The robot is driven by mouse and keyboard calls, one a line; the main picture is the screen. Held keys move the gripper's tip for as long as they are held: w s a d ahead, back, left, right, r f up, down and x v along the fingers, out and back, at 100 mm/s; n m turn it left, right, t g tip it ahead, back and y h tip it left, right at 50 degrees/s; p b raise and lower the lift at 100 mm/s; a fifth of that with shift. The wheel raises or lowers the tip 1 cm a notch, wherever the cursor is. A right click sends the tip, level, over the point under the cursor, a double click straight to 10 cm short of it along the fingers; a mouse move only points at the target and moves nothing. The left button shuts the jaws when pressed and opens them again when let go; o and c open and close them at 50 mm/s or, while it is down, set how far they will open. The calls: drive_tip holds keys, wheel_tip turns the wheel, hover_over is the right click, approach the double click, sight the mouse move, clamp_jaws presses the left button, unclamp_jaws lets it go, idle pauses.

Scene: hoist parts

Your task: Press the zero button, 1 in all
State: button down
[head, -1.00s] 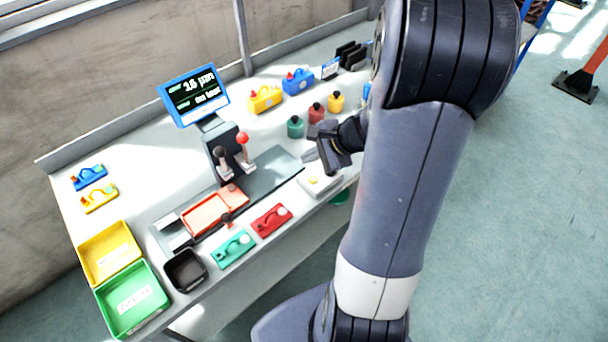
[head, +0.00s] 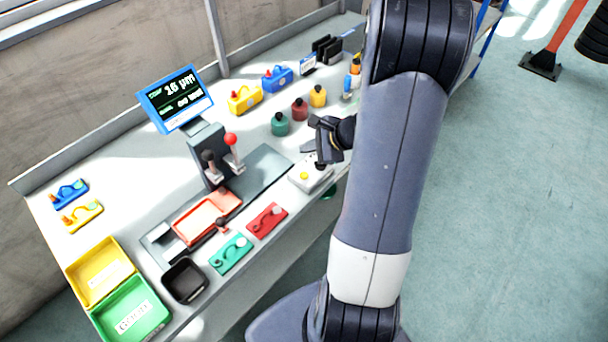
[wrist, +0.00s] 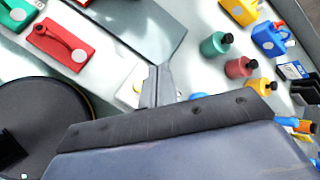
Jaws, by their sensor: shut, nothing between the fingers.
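A small white box (head: 313,181) with a round yellow button (head: 304,175) stands at the front edge of the bench. No label on the button can be read. My gripper (head: 321,163) is shut and empty, its tips pointing down over the right part of the box, just right of the yellow button. I cannot tell whether the tips touch the box. In the wrist view the shut fingers (wrist: 154,88) stand beside the yellow button (wrist: 137,87), and my gripper body hides part of the box.
A gauge stand (head: 206,158) with a red-knobbed lever and a blue-framed display (head: 176,98) is left of the box. Green (head: 280,124), red (head: 300,109) and yellow (head: 318,96) bottles stand behind. A red part (head: 267,221) lies in front-left.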

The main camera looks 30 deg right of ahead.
drive_tip(key=b, duration=0.5)
hover_over(308, 176)
wheel_tip(308, 176, down, 7)
drive_tip(key=shift+f, duration=0.1)
drive_tip(key=shift+f+b, duration=0.4)
drive_tip(key=shift+b, duration=0.1)
idle(1.3)
drive_tip(key=shift+f+b, duration=0.4)
drive_tip(key=shift+b, duration=0.25)
drive_tip(key=shift+f+b, duration=0.45)
drive_tip(key=shift+b, duration=0.05)
idle(0.4)
idle(0.3)
drive_tip(key=shift+r+p, duration=0.6)
drive_tip(key=shift+r, duration=0.3)
